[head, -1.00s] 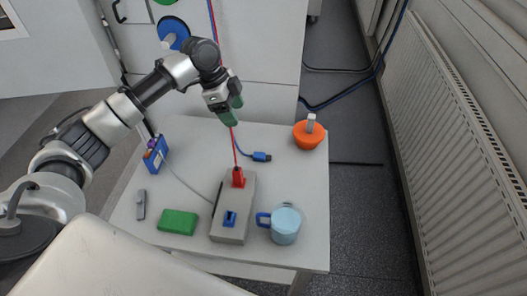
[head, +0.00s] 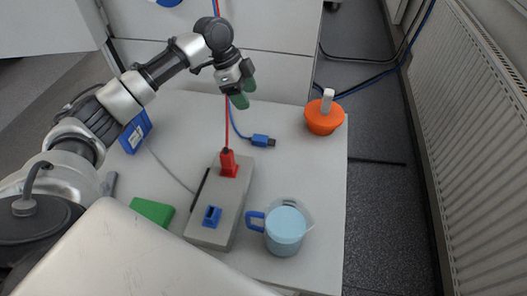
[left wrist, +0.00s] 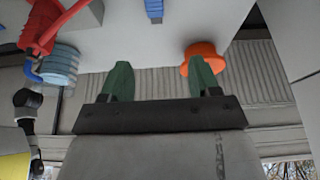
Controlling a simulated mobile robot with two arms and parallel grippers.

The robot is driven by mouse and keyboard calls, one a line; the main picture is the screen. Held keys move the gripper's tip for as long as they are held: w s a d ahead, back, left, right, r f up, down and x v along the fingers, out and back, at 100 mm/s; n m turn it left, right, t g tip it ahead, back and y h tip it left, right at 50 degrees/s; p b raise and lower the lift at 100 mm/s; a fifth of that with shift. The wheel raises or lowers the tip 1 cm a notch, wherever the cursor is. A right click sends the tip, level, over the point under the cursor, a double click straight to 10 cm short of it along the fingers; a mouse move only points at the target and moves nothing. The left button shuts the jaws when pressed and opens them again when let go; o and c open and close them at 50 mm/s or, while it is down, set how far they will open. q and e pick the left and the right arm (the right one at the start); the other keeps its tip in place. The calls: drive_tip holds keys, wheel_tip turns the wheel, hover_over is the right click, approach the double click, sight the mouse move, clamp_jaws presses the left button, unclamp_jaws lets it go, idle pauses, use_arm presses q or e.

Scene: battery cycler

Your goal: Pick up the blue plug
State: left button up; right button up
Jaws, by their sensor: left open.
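The blue plug (head: 263,141) lies on the white table, at the end of a blue cable, past the grey block with the red plug. In the left wrist view a blue piece that looks like this plug (left wrist: 154,10) shows at the top edge, partly cut off, beyond the fingertips. My left gripper (head: 243,93) has green fingers and hangs behind and a little left of the plug in the head view, apart from it. In the left wrist view its fingers (left wrist: 163,80) are spread with nothing between them. My right gripper is not in view.
The red plug (head: 229,164) sits on the grey block (head: 209,233), which has a blue socket. A light-blue mug (head: 285,229), a green block (head: 152,211), a blue box (head: 135,131) and an orange pot (head: 323,119) stand around. A radiator (head: 476,140) is at right.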

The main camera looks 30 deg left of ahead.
use_arm(q)
drive_tip(key=b, duration=0.3)
approach(261, 138)
drive_tip(key=x, duration=0.4)
drive_tip(key=shift+w+p, duration=0.3)
drive_tip(key=shift+w, duration=0.1)
drive_tip(key=x, duration=0.2)
drive_tip(key=s+x, duration=0.1)
drive_tip(key=x, duration=0.1)
drive_tip(key=shift+w+f, duration=0.1)
drive_tip(key=shift+f, duration=0.1)
drive_tip(key=shift+w+d+f, duration=0.1)
drive_tip(key=shift+d+f, duration=0.15)
drive_tip(key=shift+f, duration=0.2)
drive_tip(key=c, duration=1)
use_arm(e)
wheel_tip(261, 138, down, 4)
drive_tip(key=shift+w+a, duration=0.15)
use_arm(q)
drive_tip(key=shift+r, duration=0.2)
